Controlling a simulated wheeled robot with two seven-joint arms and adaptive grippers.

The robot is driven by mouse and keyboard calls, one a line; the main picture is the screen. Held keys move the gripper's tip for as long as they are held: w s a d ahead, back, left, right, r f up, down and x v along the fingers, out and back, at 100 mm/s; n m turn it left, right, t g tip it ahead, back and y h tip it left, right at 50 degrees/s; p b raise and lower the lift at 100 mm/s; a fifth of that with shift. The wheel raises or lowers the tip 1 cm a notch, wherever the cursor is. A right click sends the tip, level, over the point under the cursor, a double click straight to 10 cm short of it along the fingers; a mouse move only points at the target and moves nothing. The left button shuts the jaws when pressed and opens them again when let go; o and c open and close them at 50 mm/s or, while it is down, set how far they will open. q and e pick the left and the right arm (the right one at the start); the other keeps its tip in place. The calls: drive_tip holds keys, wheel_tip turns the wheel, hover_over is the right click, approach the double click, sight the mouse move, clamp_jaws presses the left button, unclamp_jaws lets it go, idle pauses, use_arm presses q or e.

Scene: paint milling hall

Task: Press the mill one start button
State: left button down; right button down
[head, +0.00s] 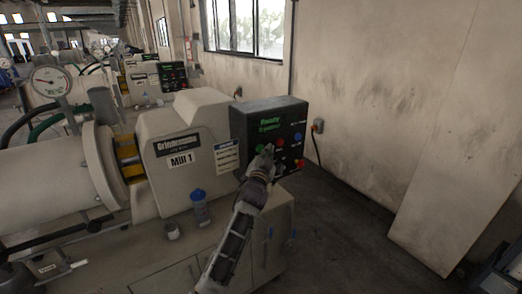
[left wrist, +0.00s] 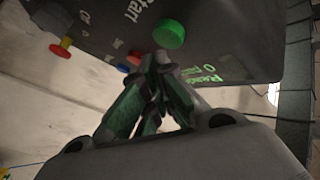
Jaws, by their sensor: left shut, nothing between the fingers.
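The Mill 1 control box (head: 250,150) is dark, with green "Ready" text, and stands at the end of the mill (head: 187,132). In the left wrist view the panel (left wrist: 235,30) appears upside down, with a round green button (left wrist: 168,33) beside the word "Start". My left gripper (head: 268,150) is shut and empty in front of the box. In the left wrist view its fingertips (left wrist: 163,58) lie just below the green button in the picture; I cannot tell whether they touch the panel. The gripper hides the green button in the head view. My right gripper is not in view.
Other controls on the panel include a blue one (head: 297,136), a red one (head: 279,143) and a red-and-yellow one (left wrist: 60,47). The floor (head: 345,235) at right is clear.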

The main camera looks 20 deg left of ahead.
use_arm(q)
drive_tip(key=shift+w+a, duration=0.55)
drive_tip(key=shift+a, duration=0.2)
idle(1.7)
drive_tip(key=shift+s+d, duration=0.1)
drive_tip(key=shift+d, duration=0.1)
drive_tip(key=shift+s+d, duration=0.45)
drive_tip(key=shift+d, duration=0.05)
idle(0.5)
drive_tip(key=shift+s+d+b, duration=0.15)
drive_tip(key=shift+s+d, duration=0.65)
drive_tip(key=shift+d, duration=0.2)
drive_tip(key=shift+s+d+b, duration=0.15)
drive_tip(key=shift+s+d, duration=0.6)
drive_tip(key=shift+d, duration=0.25)
